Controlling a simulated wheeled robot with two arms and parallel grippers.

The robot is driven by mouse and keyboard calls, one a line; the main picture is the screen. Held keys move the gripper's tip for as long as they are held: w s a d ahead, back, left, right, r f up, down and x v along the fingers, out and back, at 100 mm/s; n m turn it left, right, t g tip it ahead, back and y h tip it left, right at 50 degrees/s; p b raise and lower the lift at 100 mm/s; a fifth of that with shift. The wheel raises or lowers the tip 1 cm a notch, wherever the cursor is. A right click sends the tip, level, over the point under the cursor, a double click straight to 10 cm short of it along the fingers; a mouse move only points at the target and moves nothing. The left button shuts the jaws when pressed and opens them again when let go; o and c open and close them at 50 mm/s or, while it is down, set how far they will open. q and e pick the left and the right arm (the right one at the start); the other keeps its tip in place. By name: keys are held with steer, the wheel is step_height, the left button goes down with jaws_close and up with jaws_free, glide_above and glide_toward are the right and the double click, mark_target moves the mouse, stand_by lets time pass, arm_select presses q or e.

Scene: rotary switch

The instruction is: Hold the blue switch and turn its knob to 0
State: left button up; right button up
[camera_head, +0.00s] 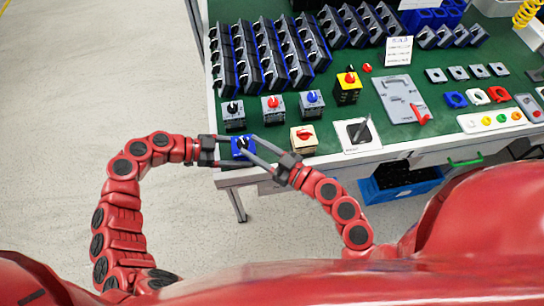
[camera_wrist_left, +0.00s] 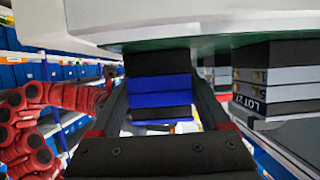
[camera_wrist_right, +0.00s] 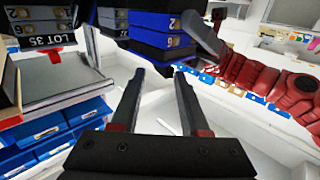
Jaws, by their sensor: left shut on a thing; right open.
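The blue switch (camera_head: 242,153) sits at the front left edge of the green table. Its dark knob is on the upper face; its setting is too small to read. My left gripper (camera_head: 232,150) is shut on the switch body from the left. The left wrist view shows the blue and black body (camera_wrist_left: 160,84) between its fingers. My right gripper (camera_head: 248,149) is open, its fingers pointing at the switch from the right. In the right wrist view, the open right fingers (camera_wrist_right: 160,78) are empty and the blue switch body (camera_wrist_right: 150,38) is just beyond them.
Grey switches with black, red and blue knobs (camera_head: 273,109) stand behind the blue switch. A beige switch with a red knob (camera_head: 303,139) is close to its right. Rows of dark switches (camera_head: 262,55) fill the back of the table (camera_head: 370,95). Floor is open at left.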

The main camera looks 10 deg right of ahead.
steer(key=shift+v, duration=2.65)
arm_select(q)
steer(key=o, duration=1.2)
steer(key=shift+o, duration=0.2)
steer(key=shift+a, duration=0.1)
steer(key=v, duration=1.1)
steer(key=shift+a+r, duration=0.15)
steer(key=shift+a, duration=0.25)
